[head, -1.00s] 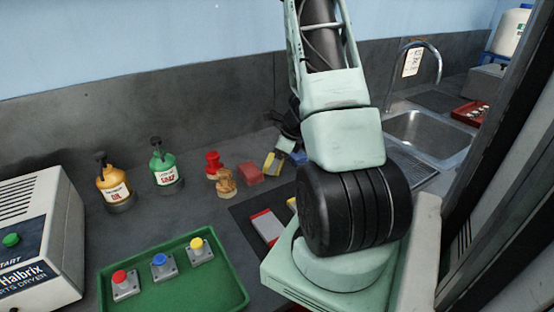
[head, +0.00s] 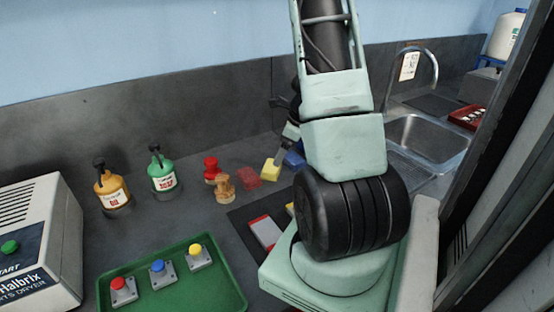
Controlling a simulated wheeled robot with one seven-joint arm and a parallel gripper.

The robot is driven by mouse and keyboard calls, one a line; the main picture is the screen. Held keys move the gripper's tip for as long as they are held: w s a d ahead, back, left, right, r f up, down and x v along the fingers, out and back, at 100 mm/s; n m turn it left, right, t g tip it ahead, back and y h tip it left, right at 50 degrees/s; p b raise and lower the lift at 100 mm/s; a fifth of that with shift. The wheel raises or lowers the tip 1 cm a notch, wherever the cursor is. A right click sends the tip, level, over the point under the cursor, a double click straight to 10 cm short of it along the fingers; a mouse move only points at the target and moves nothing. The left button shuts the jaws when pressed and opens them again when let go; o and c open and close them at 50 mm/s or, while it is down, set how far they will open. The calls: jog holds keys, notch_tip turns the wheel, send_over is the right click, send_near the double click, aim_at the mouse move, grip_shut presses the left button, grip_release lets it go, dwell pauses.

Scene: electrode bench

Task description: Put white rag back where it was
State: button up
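I cannot pick out a white rag with certainty. A flat pale piece with a red edge (head: 265,232) lies on the dark mat (head: 243,213) beside my arm; whether it is cloth is unclear. My gripper (head: 281,151) is small and partly hidden behind my own arm at the back of the bench. It points down, close above or at a yellow block (head: 270,170). Whether it touches the block, or holds anything, I cannot tell. A blue block (head: 293,161) sits just right of it, and a red block (head: 247,178) to the left.
A green tray (head: 222,296) with red, blue and yellow buttons is in front. An orange bottle (head: 112,190), green bottle (head: 162,172), red piece (head: 211,168) and tan piece (head: 225,189) stand left. A parts dryer (head: 40,240) is far left; a sink (head: 430,136) is right.

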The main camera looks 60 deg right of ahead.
jog(key=a+v, duration=0.1)
jog(key=v, duration=0.4)
jog(key=w+a+r+n+g+y, duration=0.1)
jog(key=w+a+r+n, duration=0.1)
jog(key=w+a+n, duration=0.45)
jog(key=w+a+r+n+y, duration=0.15)
jog(key=a+n, duration=0.25)
jog(key=a, duration=0.6)
jog(key=a+r+n+g, duration=0.2)
jog(key=a+n, duration=0.7)
jog(key=a, duration=0.6)
jog(key=s+a+r+n+g+h, duration=0.1)
jog(key=s+a+r+n+h, duration=0.1)
jog(key=s+a+n, duration=1.3)
jog(key=a+n+h, duration=0.1)
jog(key=a+n, duration=0.3)
jog(key=n, duration=0.2)
jog(key=shift+s, duration=0.4)
